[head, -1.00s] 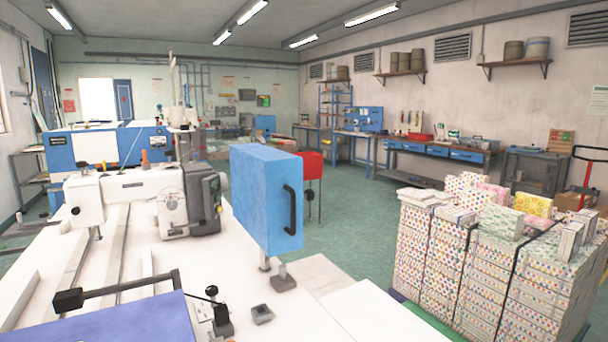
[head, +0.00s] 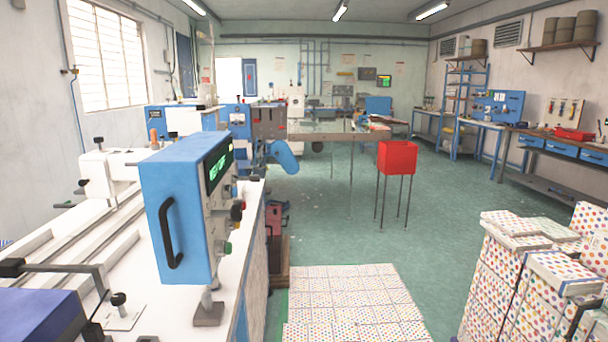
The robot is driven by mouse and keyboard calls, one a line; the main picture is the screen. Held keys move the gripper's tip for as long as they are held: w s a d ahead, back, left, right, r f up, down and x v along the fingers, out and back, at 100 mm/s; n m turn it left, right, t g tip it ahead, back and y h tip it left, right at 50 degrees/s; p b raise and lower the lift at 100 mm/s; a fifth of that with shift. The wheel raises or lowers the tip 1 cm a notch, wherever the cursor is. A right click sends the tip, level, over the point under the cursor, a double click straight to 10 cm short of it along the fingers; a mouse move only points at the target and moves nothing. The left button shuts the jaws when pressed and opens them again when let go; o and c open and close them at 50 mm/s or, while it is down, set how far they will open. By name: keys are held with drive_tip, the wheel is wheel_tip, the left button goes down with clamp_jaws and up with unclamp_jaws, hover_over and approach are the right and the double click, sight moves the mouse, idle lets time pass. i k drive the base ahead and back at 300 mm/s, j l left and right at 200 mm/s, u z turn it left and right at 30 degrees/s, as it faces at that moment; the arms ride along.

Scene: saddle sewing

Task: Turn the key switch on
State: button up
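A blue control box (head: 180,215) stands on a short post on the white machine table in the head view. A black handle is on its near side. My gripper is not in view.
The white machine table (head: 110,237) fills the left. Dotted stacked boxes (head: 515,285) stand at the right, and a low dotted stack (head: 345,300) lies in front. A red bin (head: 397,157) on thin legs stands beyond. Green floor (head: 340,235) is open between them.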

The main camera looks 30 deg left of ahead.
sight(234, 179)
drive_tip(key=i+l+u, duration=0.4)
drive_tip(key=l, duration=0.2)
drive_tip(key=i+l+u, duration=0.2)
drive_tip(key=l, duration=0.15)
drive_tip(key=l+u, duration=0.2)
drive_tip(key=l, duration=0.15)
drive_tip(key=u, duration=0.9)
drive_tip(key=i+l+z, duration=0.1)
drive_tip(key=i+l, duration=0.25)
drive_tip(key=i, duration=0.1)
